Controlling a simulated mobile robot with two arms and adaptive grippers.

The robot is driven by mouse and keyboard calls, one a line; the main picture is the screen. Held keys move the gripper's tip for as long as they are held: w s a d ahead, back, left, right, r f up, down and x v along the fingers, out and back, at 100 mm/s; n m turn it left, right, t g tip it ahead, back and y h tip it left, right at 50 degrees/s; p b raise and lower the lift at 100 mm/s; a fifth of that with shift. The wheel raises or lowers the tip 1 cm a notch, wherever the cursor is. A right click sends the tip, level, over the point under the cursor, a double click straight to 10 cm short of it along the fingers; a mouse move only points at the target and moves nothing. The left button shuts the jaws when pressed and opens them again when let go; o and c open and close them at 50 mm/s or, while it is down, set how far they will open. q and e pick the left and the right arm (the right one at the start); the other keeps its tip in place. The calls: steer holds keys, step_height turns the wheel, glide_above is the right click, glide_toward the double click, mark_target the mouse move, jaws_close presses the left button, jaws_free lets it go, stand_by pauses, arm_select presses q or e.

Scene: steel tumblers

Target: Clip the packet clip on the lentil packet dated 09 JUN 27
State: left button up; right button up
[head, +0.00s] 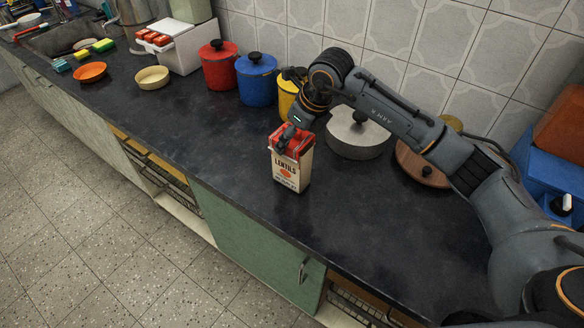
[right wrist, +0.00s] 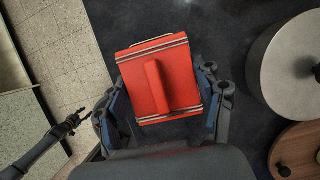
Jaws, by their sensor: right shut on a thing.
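The cream lentil packet (head: 287,172) stands upright on the dark counter, with LENTILS printed on its front. Its date is too small to read. A red piece, seemingly the packet clip (head: 305,144), covers its top. In the right wrist view the clip (right wrist: 179,75) shows a raised middle ridge and striped ends, and hides most of the packet. My right gripper (head: 289,136) is shut on the clip, a finger on each side. I cannot tell whether the clip grips the packet. My left gripper (right wrist: 76,120) shows only in the right wrist view, away from the packet, its opening unclear.
Red (head: 219,70), blue (head: 257,82) and yellow (head: 286,96) canisters stand behind. A white box (head: 195,48) with red items stands far left. The counter before the packet is clear.

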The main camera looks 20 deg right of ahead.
steer(key=shift+f+b, duration=0.45)
steer(key=shift+f, duration=0.1)
stand_by(0.4)
steer(key=o, duration=1)
